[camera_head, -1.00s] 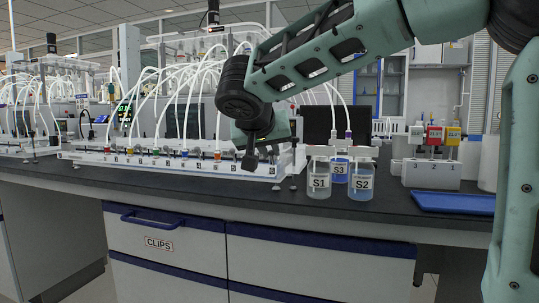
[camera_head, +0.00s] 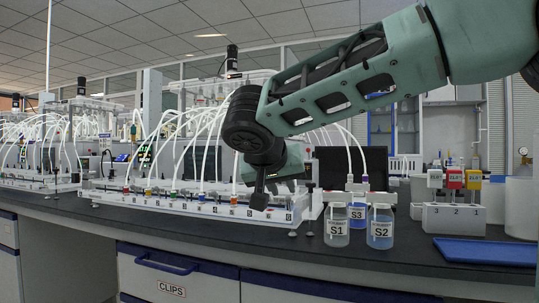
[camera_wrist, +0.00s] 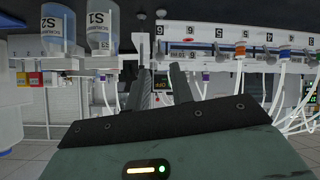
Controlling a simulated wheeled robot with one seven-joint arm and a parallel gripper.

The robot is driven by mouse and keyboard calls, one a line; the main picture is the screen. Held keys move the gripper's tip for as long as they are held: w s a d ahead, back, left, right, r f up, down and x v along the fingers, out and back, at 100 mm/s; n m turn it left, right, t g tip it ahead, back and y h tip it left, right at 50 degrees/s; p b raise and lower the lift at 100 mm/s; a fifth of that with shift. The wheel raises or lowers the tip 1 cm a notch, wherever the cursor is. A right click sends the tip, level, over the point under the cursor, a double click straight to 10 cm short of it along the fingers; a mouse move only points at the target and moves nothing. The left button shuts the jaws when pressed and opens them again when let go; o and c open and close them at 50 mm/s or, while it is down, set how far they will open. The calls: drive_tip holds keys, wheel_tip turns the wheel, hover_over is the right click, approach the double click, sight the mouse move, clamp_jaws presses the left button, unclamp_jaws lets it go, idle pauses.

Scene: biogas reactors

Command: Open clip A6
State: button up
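A long white rack (camera_head: 180,206) with numbered positions and coloured clips at the tube ends lies on the dark bench in the head view. White tubes rise from it. The rack also shows upside down in the wrist view (camera_wrist: 232,30), with numerals along its edge and an orange fitting (camera_wrist: 286,52). I cannot tell which clip is A6; my arm covers part of the right end. My gripper (camera_head: 258,200) hangs in front of the rack's right end. In the wrist view my gripper (camera_wrist: 160,82) has its two dark fingers apart with nothing between them.
Bottles S1 (camera_head: 336,228), S2 (camera_head: 380,230) and S3 (camera_head: 357,214) stand right of the rack, close to my gripper. A blue tray (camera_head: 485,251) and a white block with coloured modules (camera_head: 453,218) are further right. A CLIPS drawer (camera_head: 175,272) is below the bench.

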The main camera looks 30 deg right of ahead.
drive_tip(key=p+v, duration=0.2)
drive_tip(key=v, duration=1)
drive_tip(key=shift+s+a+r, duration=0.2)
drive_tip(key=shift+r, duration=0.05)
drive_tip(key=s+a+f+n+g+y, duration=0.2)
drive_tip(key=s+a+f+n+y, duration=0.25)
drive_tip(key=f, duration=0.65)
drive_tip(key=s+a+f+n+g+y, duration=0.1)
drive_tip(key=s+a+f+n+g, duration=0.2)
drive_tip(key=s+f+n, duration=0.55)
drive_tip(key=s+a+f+n+g+y, duration=0.1)
drive_tip(key=s+a+f+g+y, duration=0.2)
drive_tip(key=f, duration=1)
wheel_tip(320, 180, up, 27)
drive_tip(key=s+p, duration=0.1)
drive_tip(key=p, duration=2.7)
drive_tip(key=shift+s+a+r+n+t, duration=0.25)
drive_tip(key=shift+s+a+n+t, duration=0.05)
drive_tip(key=shift+s+a, duration=0.1)
drive_tip(key=shift+y, duration=0.25)
